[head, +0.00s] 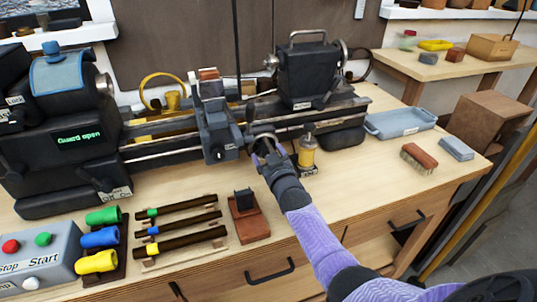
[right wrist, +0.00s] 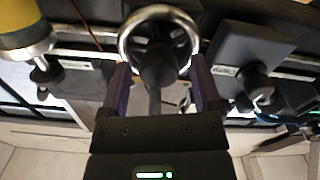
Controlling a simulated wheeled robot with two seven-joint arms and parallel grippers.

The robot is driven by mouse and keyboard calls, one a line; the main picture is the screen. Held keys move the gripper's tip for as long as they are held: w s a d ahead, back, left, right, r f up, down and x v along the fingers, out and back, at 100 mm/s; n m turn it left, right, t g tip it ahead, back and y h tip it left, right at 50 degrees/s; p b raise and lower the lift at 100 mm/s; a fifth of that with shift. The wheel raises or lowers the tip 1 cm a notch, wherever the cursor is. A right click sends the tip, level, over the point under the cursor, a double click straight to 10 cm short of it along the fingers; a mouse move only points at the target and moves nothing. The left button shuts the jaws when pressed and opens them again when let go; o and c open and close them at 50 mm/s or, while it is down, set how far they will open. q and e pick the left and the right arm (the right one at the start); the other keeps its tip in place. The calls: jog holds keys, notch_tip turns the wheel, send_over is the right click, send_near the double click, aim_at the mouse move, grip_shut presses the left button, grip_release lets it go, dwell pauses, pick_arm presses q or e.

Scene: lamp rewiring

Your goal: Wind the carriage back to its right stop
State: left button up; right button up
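The carriage (head: 216,128), a dark grey block on the lathe bed (head: 165,146), stands between the headstock (head: 65,120) at left and the tailstock (head: 308,75) at right. Its silver-rimmed handwheel (right wrist: 158,42) fills the top middle of the right wrist view; in the head view my gripper mostly covers it. My right gripper (head: 264,152) is at the handwheel. In the right wrist view, its fingers (right wrist: 163,90) are spread, with a dark handle-like part (right wrist: 155,92) between them. I see gaps on both sides of that part. My left gripper is not in view.
An oil bottle (head: 306,152) with a yellow body stands close right of my right gripper. A red-brown block stand (head: 246,222), tool rack (head: 183,226) and Stop/Start box (head: 35,262) lie in front of the lathe. A blue tray (head: 400,123) and a brush (head: 418,158) are at right. The headstock display reads "Guard open".

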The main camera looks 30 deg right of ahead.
jog(key=p+v, duration=0.4)
jog(key=v, duration=0.6)
jog(key=shift+w, duration=0.1)
